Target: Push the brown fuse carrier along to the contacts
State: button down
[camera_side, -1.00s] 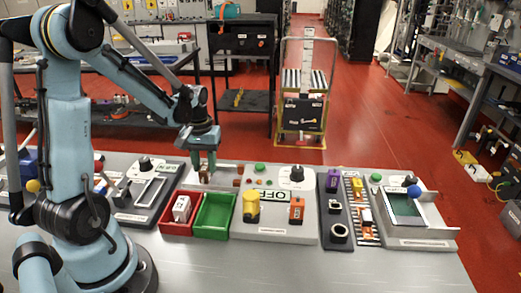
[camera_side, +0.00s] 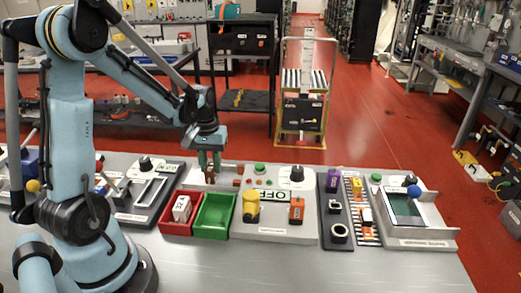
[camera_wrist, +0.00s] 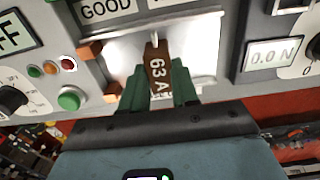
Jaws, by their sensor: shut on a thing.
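The brown fuse carrier (camera_wrist: 158,68), marked 63 A, stands between the green fingers of my gripper (camera_wrist: 158,88) in the wrist view. The gripper is shut on it. In the side view my gripper (camera_side: 210,168) is low at the back panel, and the carrier is small and partly hidden by the fingers. Two orange-brown blocks, which look like the contacts (camera_wrist: 90,51), sit to the left of the carrier in the wrist view, with a gap between. In the side view the contacts (camera_side: 237,182) are to its right.
A green button (camera_wrist: 70,99) and a dial (camera_wrist: 11,99) lie beyond the contacts. A force display (camera_wrist: 275,55) is on the other side. In front of the panel stand a green tray (camera_side: 214,230) and a red tray (camera_side: 178,228), which holds a pale block.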

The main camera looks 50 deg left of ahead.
jog(key=shift+w+d, duration=0.65)
jog(key=shift+w+d, duration=0.25)
jog(key=shift+w+d, duration=0.2)
jog(key=shift+w, duration=0.05)
jog(key=shift+w+d, duration=0.25)
jog(key=shift+d, duration=0.05)
jog(key=shift+w+d, duration=0.2)
jog(key=shift+w+d, duration=0.25)
jog(key=shift+w+d, duration=0.25)
jog(key=shift+w+d, duration=0.2)
jog(key=shift+w, duration=0.05)
jog(key=shift+d, duration=0.1)
